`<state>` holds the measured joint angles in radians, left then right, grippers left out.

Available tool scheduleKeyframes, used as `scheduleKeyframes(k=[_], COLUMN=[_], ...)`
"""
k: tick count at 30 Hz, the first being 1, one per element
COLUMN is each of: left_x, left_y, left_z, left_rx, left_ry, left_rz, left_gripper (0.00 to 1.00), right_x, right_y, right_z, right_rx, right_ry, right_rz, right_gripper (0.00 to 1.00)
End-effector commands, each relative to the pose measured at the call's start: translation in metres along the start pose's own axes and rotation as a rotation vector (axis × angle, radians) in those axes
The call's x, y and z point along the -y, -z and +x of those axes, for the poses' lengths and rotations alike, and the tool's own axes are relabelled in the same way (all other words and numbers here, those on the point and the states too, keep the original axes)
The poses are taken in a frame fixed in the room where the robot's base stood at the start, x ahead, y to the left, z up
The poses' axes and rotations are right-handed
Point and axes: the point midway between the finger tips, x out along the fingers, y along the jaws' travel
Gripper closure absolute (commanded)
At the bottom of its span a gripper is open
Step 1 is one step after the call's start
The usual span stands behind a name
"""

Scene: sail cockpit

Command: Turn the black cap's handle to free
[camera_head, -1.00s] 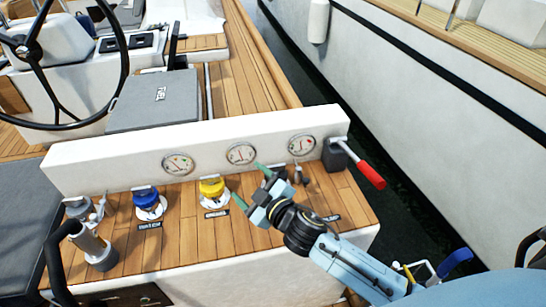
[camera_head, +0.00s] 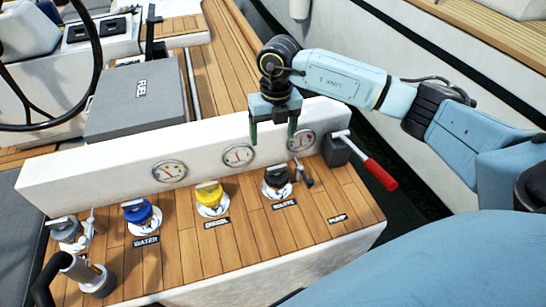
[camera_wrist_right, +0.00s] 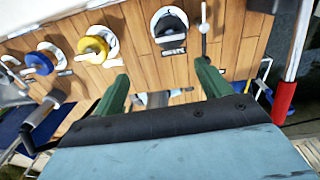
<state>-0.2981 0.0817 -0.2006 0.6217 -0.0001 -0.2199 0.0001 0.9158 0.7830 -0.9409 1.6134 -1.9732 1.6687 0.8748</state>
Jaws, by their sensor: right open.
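The black cap (camera_head: 277,180) sits on its round white-rimmed fitting behind the label WASTE, on the wooden panel. A handle crosses its top. The black cap also shows in the right wrist view (camera_wrist_right: 170,24), at the top middle. My right gripper (camera_head: 271,142) is open and empty, with its green fingers pointing down in front of the gauge wall. It hangs above and behind the black cap, apart from it. In the right wrist view the two green fingertips (camera_wrist_right: 163,65) stand wide apart, below the cap in the picture. My left gripper is not in view.
A yellow cap (camera_head: 209,194) and a blue cap (camera_head: 138,211) stand left of the black one. A small metal lever (camera_head: 304,174) is close on its right. A red-handled pump lever (camera_head: 379,174) juts out at the right. The gauge wall (camera_head: 205,148) runs behind.

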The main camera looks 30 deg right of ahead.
Motion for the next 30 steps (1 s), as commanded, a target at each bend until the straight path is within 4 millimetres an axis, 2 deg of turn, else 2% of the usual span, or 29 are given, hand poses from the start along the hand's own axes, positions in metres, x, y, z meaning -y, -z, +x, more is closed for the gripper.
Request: scheduleKeyframes(k=[1, 5, 8, 15, 21, 25, 30], left_x=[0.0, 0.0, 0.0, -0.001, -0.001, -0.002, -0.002], left_y=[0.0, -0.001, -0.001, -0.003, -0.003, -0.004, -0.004], left_z=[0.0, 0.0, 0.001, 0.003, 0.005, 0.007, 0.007], left_rx=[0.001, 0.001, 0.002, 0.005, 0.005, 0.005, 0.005], left_ry=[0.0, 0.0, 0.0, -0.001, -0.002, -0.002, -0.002], left_rz=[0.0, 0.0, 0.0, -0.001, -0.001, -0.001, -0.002], left_gripper=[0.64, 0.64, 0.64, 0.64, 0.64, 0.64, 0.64], right_x=[0.008, 0.016, 0.016, 0.018, 0.02, 0.02, 0.021], right_y=[-0.003, -0.004, -0.003, -0.003, -0.003, -0.004, -0.004], right_z=[-0.003, 0.003, 0.017, 0.069, 0.105, 0.12, 0.128], right_rx=[0.006, 0.006, 0.003, 0.002, 0.004, 0.006, 0.006], right_ry=[0.034, 0.066, 0.064, 0.062, 0.06, 0.059, 0.059], right_rz=[0.013, 0.024, 0.022, 0.022, 0.021, 0.02, 0.021], right_gripper=[0.24, 0.24, 0.24, 0.24, 0.24, 0.24, 0.24])
